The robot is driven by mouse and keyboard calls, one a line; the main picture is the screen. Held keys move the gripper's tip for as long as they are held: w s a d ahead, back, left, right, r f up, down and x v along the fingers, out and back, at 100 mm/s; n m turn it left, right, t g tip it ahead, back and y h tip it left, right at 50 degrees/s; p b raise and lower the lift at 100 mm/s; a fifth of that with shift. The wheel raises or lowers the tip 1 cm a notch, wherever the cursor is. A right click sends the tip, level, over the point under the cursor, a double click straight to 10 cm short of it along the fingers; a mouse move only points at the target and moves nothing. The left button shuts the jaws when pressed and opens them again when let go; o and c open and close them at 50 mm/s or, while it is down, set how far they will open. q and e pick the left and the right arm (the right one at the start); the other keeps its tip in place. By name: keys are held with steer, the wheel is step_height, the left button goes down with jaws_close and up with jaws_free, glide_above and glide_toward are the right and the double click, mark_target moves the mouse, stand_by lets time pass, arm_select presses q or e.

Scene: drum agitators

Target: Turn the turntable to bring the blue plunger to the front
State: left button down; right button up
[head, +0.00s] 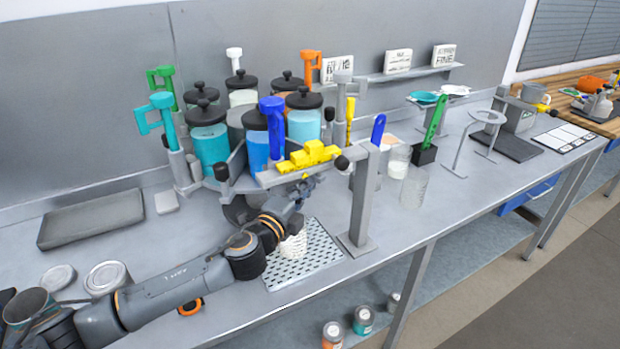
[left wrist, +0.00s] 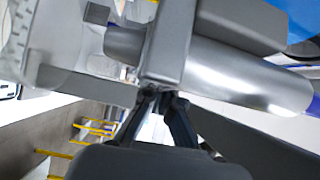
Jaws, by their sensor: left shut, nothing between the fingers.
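The turntable (head: 226,185) holds several black-lidded canisters and coloured plungers. The blue plunger (head: 273,122) stands at the front right of the ring, over a canister with blue contents (head: 258,150). Teal (head: 156,112), green (head: 163,82), white (head: 235,58) and orange (head: 311,64) plungers stand around the left and back. My left gripper (head: 304,186) is shut and empty, under the grey beam with the yellow stepped block (head: 309,156), close to the turntable's front. In the left wrist view its fingertips (left wrist: 164,98) are against or very near a grey metal part; contact is unclear. My right gripper is out of view.
A grey post (head: 361,205) carries the beam just right of my gripper. Below are a perforated tray (head: 303,262) and a whitish cup (head: 293,241). Clear beakers (head: 414,187) stand to the right. Round tins (head: 106,279) lie near my arm at left.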

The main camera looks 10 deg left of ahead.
mark_target(319, 177)
arm_select(q)
steer(key=shift+x, duration=1.05)
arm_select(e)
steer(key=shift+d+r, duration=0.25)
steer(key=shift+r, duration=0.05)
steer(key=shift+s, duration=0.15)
arm_select(q)
steer(key=shift+w+d+n+t+y, duration=0.3)
steer(key=shift+w+d+n+y, duration=0.1)
steer(key=shift+w+d+y, duration=0.2)
steer(key=shift+w+d+n+y, duration=0.3)
steer(key=shift+w+d+y, duration=0.2)
steer(key=shift+w, duration=0.1)
steer(key=shift+a, duration=0.1)
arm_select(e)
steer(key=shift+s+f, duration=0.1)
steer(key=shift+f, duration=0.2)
arm_select(q)
steer(key=shift+s+a, duration=0.1)
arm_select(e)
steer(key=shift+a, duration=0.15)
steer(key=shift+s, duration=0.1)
